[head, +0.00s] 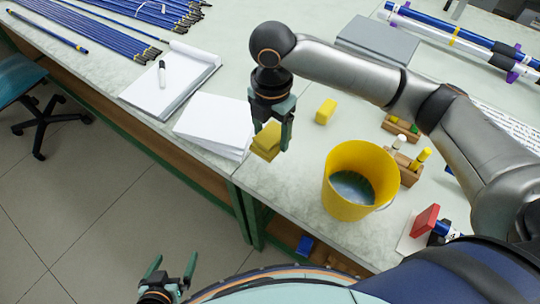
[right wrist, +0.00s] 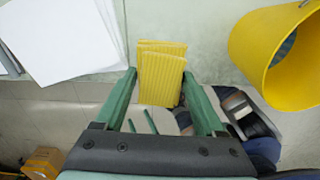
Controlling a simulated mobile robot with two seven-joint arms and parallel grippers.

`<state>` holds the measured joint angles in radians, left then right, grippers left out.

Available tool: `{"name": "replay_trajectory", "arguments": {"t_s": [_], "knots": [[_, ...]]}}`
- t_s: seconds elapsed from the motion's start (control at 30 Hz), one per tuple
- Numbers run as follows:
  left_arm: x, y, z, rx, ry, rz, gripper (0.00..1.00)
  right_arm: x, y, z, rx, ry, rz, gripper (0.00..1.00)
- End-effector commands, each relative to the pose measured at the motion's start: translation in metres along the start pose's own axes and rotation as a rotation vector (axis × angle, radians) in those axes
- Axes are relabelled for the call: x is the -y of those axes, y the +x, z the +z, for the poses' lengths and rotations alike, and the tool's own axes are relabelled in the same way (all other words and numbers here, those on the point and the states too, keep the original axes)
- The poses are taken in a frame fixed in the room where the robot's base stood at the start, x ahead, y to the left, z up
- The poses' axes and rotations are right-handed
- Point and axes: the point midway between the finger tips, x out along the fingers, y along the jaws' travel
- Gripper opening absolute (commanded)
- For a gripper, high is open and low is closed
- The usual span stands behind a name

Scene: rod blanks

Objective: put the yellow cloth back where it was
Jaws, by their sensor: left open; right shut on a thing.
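The yellow cloth (head: 266,141) is a small folded, ribbed bundle. It also shows between the fingers in the right wrist view (right wrist: 160,78). My right gripper (head: 271,133) is shut on it and holds it near the front edge of the workbench (head: 290,187), between the white paper stack and the yellow bucket. My left gripper (head: 172,272) is open and empty, low over the floor in front of the bench.
A yellow bucket (head: 345,200) stands right of the cloth, and a small yellow block (head: 325,111) lies behind it. White paper (head: 214,124), a notepad with a marker (head: 162,75) and blue rods (head: 105,35) lie left. Wooden holders (head: 408,172) stand right of the bucket.

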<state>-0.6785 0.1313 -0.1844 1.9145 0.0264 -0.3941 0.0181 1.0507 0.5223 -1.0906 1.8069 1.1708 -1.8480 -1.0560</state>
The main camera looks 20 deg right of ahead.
Motion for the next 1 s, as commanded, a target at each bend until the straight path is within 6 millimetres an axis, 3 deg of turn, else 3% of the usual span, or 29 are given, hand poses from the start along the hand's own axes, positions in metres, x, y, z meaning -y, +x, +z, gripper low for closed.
{"name": "replay_trajectory", "arguments": {"t_s": [0.47,0.7,1.0], "knots": [[0.0,0.004,0.005,0.001,0.0,0.0,1.0,-0.001,0.054,0.001,0.003,-0.06,-0.004,0.2],[0.001,0.007,0.008,0.001,0.0,0.0,1.0,-0.001,0.091,0.0,0.002,-0.06,-0.004,0.2],[0.001,0.007,0.008,0.001,0.0,0.0,1.0,-0.001,0.099,0.001,0.004,-0.06,-0.001,0.2]]}}
